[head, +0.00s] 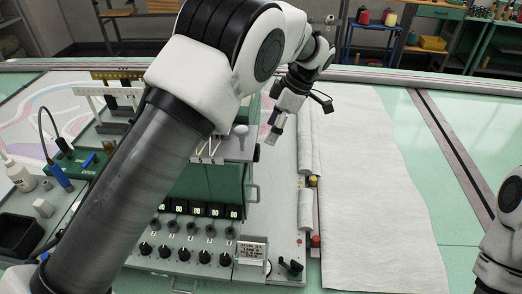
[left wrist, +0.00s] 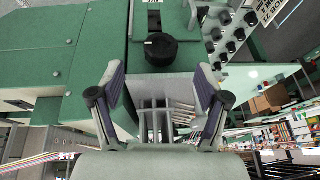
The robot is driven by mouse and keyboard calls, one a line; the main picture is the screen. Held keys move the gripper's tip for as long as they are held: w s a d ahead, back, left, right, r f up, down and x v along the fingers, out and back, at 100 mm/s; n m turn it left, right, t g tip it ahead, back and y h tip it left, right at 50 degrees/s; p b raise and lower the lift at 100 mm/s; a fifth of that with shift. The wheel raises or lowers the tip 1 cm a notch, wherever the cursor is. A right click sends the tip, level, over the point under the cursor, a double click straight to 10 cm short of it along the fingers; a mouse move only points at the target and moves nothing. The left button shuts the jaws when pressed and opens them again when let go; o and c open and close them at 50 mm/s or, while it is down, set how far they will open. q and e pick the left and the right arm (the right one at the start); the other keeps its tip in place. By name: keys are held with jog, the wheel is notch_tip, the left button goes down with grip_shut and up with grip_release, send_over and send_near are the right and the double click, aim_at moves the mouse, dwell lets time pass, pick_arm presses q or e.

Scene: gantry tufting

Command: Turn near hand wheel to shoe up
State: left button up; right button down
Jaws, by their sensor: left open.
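In the left wrist view a round black knob (left wrist: 173,52) sticks out from the green machine housing (left wrist: 88,45). It may be the near hand wheel, but I cannot tell for sure. My left gripper (left wrist: 160,78) is open, its two fingers spread below and to either side of the knob, with nothing between them. In the head view the left gripper (head: 273,128) hangs at the right side of the green machine (head: 210,183), pointing down. My left arm hides much of the machine there, and I cannot make out the knob. The right gripper is out of view.
A control panel with dials (head: 185,254) and lit displays stands at the machine's front. White cloth (head: 375,180) covers the table to the right. Part of my right arm shows at the right edge.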

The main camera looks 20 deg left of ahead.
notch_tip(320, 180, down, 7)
jog(key=b, duration=0.6)
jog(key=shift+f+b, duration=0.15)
jog(key=shift+b, duration=0.2)
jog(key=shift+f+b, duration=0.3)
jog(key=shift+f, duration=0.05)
pick_arm(q)
jog(key=x, duration=0.7)
jog(key=shift+a+f, duration=0.15)
jog(key=shift+f, duration=0.2)
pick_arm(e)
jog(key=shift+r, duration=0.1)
pick_arm(q)
jog(key=shift+s+r, duration=0.1)
jog(key=shift+s, duration=0.05)
jog(key=c, duration=1.2)
jog(key=shift+o, duration=0.2)
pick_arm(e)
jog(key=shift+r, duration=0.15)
